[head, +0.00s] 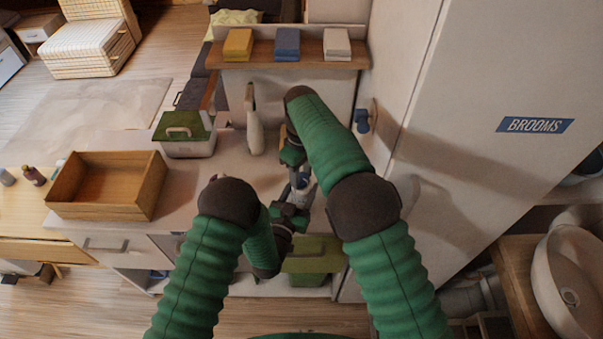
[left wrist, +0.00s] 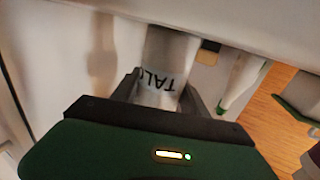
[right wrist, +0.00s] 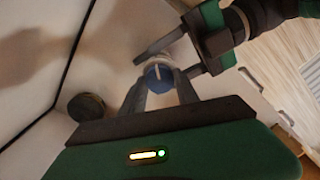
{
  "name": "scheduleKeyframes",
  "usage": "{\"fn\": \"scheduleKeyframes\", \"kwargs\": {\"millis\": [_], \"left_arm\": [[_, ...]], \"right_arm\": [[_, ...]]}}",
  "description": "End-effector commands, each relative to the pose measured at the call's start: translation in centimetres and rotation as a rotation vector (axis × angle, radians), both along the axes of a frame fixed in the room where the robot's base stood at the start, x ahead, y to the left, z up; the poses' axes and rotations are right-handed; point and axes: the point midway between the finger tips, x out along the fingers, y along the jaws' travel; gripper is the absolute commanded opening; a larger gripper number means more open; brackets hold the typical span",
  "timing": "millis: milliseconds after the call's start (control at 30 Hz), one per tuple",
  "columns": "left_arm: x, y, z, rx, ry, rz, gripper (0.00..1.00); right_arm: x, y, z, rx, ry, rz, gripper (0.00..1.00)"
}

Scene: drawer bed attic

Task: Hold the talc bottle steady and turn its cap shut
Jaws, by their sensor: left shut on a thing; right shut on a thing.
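The talc bottle (left wrist: 163,78) is pale, with an upside-down TALC label in the left wrist view. My left gripper (left wrist: 162,90) is shut on its body, a finger on each side. The blue cap (right wrist: 158,73) with a pale stripe shows in the right wrist view, between the fingers of my right gripper (right wrist: 160,88). The fingers of my left gripper (right wrist: 165,55) reach in beside the bottle there. In the head view the bottle (head: 302,182) is small and mostly hidden by both grippers. I cannot tell how far the cap is turned.
A wooden box (head: 105,208) is further left. A shelf (head: 290,64) with folded cloths is behind. The tall BROOMS cabinet (head: 480,80) closes the right side.

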Motion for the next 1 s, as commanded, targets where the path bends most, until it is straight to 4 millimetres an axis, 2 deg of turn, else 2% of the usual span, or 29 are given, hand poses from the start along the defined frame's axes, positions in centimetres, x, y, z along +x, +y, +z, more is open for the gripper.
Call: {"fn": "scheduleKeyframes", "kwargs": {"millis": [367,1000], "left_arm": [[-0.05,0.02,0.0,0.0,0.0,0.0,0.05],[-0.07,0.04,-0.03,0.001,0.001,0.0,0.05]], "right_arm": [[0.23,-0.22,0.11,-0.002,-0.008,-0.187,0.0],[0.3,-0.29,0.13,-0.002,-0.009,-0.788,0.0]]}}
